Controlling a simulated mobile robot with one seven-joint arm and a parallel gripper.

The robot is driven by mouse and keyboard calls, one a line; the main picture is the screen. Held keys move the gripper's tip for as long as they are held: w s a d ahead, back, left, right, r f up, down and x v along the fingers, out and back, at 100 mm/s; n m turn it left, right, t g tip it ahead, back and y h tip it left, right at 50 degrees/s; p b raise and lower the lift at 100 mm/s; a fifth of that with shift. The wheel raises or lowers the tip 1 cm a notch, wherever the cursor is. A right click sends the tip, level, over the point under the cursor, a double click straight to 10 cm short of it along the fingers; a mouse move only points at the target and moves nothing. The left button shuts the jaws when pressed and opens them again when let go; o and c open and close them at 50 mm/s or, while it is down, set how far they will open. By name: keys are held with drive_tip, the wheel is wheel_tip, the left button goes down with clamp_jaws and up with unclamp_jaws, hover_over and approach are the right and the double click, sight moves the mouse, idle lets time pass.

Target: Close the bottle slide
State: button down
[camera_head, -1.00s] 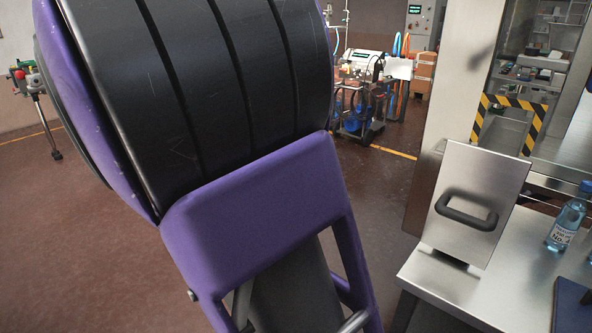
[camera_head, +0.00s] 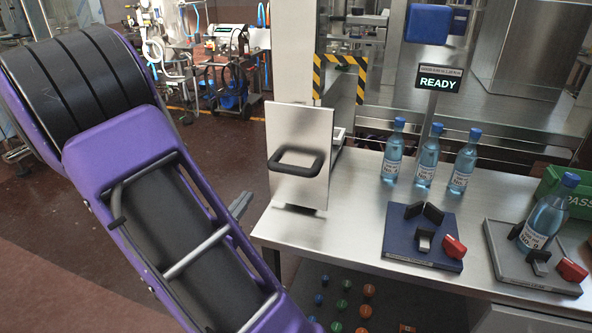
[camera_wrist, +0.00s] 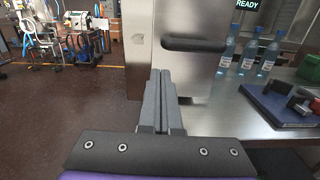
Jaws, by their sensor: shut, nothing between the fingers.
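An upright steel plate (camera_head: 299,133) with a black bar handle (camera_head: 296,162) stands at the left end of the steel table; it looks like the bottle slide. In the wrist view the plate (camera_wrist: 185,22) and its handle (camera_wrist: 194,44) are just ahead of my gripper. My gripper (camera_head: 241,203) is left of the plate and apart from it, partly hidden behind my arm. In the wrist view its fingers (camera_wrist: 159,86) are shut together and empty. Three blue bottles (camera_head: 426,156) stand on the table to the right of the plate.
A blue fixture (camera_head: 410,251) with a red knob sits on the table (camera_head: 345,200). A grey fixture (camera_head: 500,262) at right holds a tilted bottle (camera_head: 545,214). A READY display (camera_head: 438,80) stands behind.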

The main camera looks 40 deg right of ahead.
drive_tip(key=x, duration=1.4)
drive_tip(key=shift+s+d+f, duration=0.2)
drive_tip(key=shift+f, duration=0.3)
drive_tip(key=shift+w+d, duration=0.1)
drive_tip(key=shift+w, duration=0.05)
